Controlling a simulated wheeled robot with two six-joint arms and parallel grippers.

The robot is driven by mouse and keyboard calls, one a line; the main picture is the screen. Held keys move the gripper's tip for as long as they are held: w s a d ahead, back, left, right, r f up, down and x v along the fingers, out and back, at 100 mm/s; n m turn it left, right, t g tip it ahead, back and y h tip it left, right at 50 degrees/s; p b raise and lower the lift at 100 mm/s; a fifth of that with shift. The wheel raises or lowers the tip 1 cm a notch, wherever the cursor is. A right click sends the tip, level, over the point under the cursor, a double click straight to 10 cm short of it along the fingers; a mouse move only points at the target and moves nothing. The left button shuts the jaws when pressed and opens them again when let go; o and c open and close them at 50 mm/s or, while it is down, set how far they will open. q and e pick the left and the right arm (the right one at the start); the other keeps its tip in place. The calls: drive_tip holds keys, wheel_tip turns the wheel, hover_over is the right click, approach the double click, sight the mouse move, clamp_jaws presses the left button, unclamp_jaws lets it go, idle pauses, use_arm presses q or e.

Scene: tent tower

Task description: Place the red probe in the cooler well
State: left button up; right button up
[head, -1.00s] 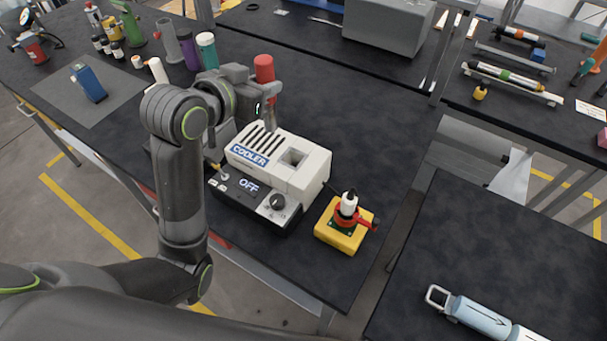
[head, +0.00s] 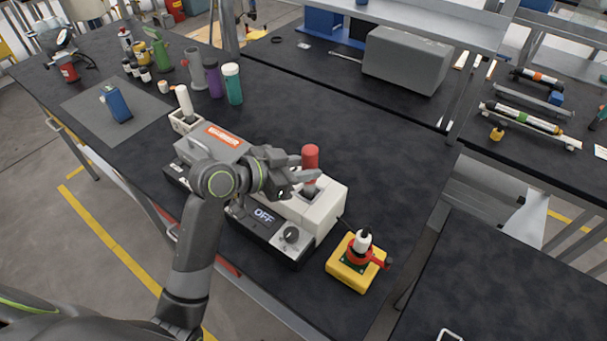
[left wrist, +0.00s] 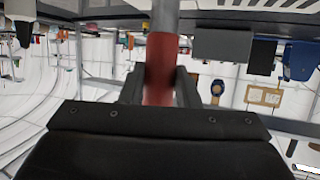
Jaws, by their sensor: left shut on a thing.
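The red probe (head: 310,157) is upright in my left gripper (head: 305,177), which is shut on it. In the left wrist view its red handle (left wrist: 160,70) is between the two fingers, with a grey shaft beyond. The probe is over the well of the white cooler (head: 328,208). The grey lower end meets the well opening in the picture; I cannot tell whether its tip is inside. My gripper and arm hide much of the cooler, including its label. Its front panel (head: 262,235) reads OFF. My right gripper is not in view.
A grey warmer (head: 212,143) stands left of the cooler, with a white probe (head: 184,98) upright at its far end. A yellow box with a red clamp (head: 352,275) is right of the cooler. Bottles (head: 232,84) stand behind. The table behind the cooler is clear.

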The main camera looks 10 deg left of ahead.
use_arm(q)
wheel_tip(320, 180, down, 2)
drive_tip(key=shift+f, duration=0.3)
drive_tip(key=o, duration=0.6)
drive_tip(key=shift+f, duration=0.15)
drive_tip(key=o, duration=0.5)
drive_tip(key=shift+r, duration=0.25)
drive_tip(key=shift+b+v, duration=0.8)
drive_tip(key=shift+v, duration=5.2)
